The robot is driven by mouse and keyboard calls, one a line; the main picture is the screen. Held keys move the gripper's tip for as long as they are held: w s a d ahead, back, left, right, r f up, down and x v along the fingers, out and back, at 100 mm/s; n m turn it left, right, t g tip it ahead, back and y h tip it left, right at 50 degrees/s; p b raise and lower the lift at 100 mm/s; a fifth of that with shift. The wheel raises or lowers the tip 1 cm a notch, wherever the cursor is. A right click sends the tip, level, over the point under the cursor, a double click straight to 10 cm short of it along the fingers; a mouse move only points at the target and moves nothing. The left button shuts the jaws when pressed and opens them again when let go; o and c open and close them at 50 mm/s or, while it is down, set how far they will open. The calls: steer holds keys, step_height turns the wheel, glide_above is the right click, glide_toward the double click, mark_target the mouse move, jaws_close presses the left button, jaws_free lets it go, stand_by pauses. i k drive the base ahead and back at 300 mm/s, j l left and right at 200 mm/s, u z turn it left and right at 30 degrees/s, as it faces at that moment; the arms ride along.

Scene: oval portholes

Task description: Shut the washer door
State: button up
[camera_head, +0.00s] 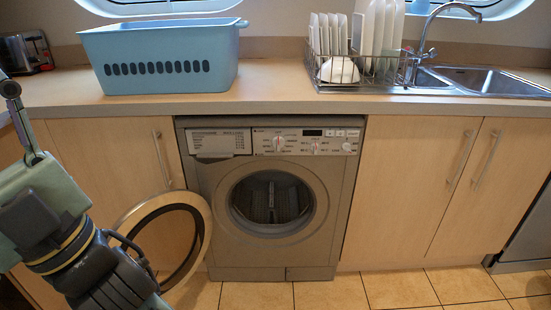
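The washer (335,205) stands under the counter in the middle of the view.
A wooden counter (275,85) runs above the washer. It carries a blue basket (165,60), a dish rack (360,70) with plates, a sink (480,80) and a toaster (27,53). Closed cabinets (415,185) flank the washer. The tiled floor (390,288) in front looks clear.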

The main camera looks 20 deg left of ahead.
mark_target(130, 224)
steer(key=k+j, duration=0.1)
steer(key=j, duration=0.3)
steer(key=k+j, duration=0.15)
steer(key=j, duration=0.2)
steer(key=k+j, duration=0.1)
steer(key=j, duration=0.3)
steer(key=k+j, duration=0.1)
steer(key=j, duration=0.3)
